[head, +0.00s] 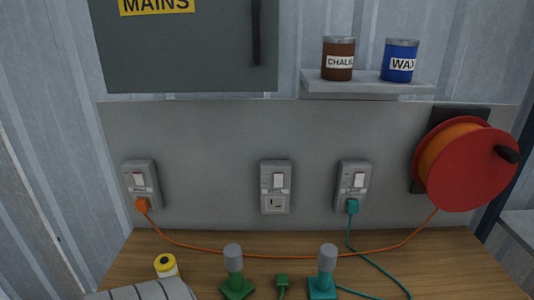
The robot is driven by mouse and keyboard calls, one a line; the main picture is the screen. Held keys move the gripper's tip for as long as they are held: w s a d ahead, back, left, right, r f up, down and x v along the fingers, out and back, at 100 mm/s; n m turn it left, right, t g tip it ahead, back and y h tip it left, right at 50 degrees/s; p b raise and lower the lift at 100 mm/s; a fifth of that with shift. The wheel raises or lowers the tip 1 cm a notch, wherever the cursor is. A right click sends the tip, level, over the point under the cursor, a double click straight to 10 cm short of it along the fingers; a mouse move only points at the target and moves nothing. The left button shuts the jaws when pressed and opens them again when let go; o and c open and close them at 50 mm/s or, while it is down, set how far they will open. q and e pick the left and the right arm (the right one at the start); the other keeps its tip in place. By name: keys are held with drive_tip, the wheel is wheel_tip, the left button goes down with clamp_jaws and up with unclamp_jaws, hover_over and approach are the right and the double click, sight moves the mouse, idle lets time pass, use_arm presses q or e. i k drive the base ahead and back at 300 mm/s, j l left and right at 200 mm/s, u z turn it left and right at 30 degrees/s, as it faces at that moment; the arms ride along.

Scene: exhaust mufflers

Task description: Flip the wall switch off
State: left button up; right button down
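Three grey switched sockets are mounted on the grey wall panel. The left wall switch (139,180) has an orange plug (142,205) in its lower part. The middle wall switch (278,180) has an empty socket (275,204) below its white rocker. The right wall switch (359,180) has a teal plug (352,206) in it. Each rocker is white and small; I cannot tell whether any is on or off. Neither of my grippers is in view.
A wooden bench (220,245) runs below. On it are a green tool (235,275), a teal tool (325,275), a green plug (282,281), a yellow-and-white roll (166,266) and a striped grey object (150,290). An orange cable from the red reel (465,165) crosses it.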

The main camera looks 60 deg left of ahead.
sight(139, 177)
drive_tip(key=u, duration=2.7)
